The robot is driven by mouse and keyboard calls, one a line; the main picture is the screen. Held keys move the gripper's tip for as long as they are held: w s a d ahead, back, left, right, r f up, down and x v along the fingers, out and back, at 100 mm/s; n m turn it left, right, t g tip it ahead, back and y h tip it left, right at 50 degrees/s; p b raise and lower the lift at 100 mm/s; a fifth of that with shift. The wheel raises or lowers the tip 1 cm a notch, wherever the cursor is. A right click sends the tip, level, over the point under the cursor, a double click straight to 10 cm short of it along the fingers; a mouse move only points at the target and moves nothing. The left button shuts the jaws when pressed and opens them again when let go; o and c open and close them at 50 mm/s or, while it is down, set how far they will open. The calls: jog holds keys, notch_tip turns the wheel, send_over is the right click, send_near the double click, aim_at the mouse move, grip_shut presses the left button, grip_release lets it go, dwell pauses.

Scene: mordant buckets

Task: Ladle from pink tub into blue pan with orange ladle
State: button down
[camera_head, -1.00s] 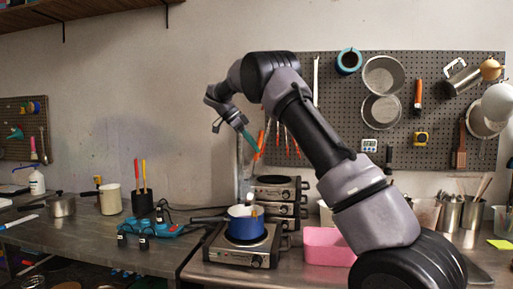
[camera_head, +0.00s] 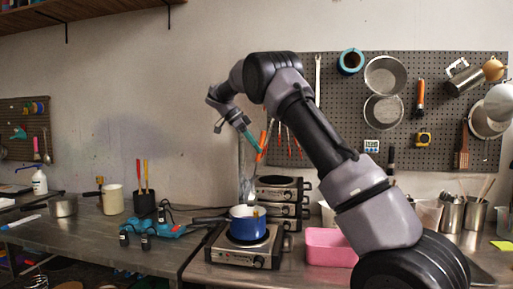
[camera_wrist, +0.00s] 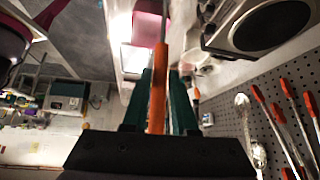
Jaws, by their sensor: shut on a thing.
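The blue pan (camera_head: 246,226) stands on the front hotplate, its dark handle pointing left. The pink tub (camera_head: 328,249) sits on the counter to its right, partly behind my arm; its contents do not show. My gripper (camera_head: 257,146) is high above and slightly right of the pan, its teal fingers shut on the handle of the orange ladle (camera_head: 262,152). In the wrist view the orange handle (camera_wrist: 158,95) lies between the two fingers (camera_wrist: 160,80). A shiny shape just above the pan looks like the ladle's bowl; whether it holds anything is unclear.
The hotplate (camera_head: 242,250) stands at the counter's front edge, with stacked hotplates (camera_head: 284,188) behind it. A pegboard (camera_head: 340,95) with hanging tools is behind my arm. Steel containers (camera_head: 463,213) stand at the right.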

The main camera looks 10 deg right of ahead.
jog(key=shift+r, duration=2.5)
